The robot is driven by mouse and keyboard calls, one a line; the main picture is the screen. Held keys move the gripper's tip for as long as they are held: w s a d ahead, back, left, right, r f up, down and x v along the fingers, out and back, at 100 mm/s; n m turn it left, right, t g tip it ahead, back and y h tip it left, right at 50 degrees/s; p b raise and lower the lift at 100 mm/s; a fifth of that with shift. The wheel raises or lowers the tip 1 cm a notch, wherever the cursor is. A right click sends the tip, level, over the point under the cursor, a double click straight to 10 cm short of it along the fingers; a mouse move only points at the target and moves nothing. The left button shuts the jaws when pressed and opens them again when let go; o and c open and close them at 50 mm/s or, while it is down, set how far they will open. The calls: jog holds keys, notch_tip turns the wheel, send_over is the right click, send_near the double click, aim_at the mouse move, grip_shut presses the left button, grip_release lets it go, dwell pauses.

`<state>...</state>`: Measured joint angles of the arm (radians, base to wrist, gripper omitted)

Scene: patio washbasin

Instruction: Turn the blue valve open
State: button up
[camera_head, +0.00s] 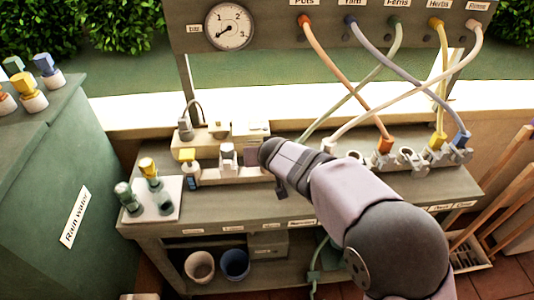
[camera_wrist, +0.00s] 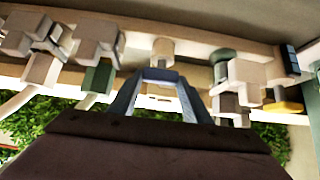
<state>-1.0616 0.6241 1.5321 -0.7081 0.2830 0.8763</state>
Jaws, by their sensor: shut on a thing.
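My gripper (camera_wrist: 159,84) is shut at the row of fittings on the bench. Between its fingertips in the wrist view is a blue-grey bar (camera_wrist: 158,74), which looks like the handle of the blue valve; its body is mostly hidden. In the head view my arm comes in from the lower right and its dark end covers the fingertips and the valve. Whether the handle is turned cannot be told.
Hoses run from the top panel (camera_head: 370,25) to connectors (camera_head: 385,146) right of my arm. A pressure gauge (camera_head: 229,27) is above. A white plate (camera_head: 165,208) with capped fittings is at the bench's left. Buckets (camera_head: 235,264) stand below. A green cabinet (camera_head: 70,170) is at left.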

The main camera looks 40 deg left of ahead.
jog(key=o, duration=1)
jog(key=shift+o, duration=0.2)
jog(key=shift+r, duration=0.15)
jog(key=b+v, duration=0.1)
jog(key=v, duration=0.6)
jog(key=shift+s+d, duration=0.1)
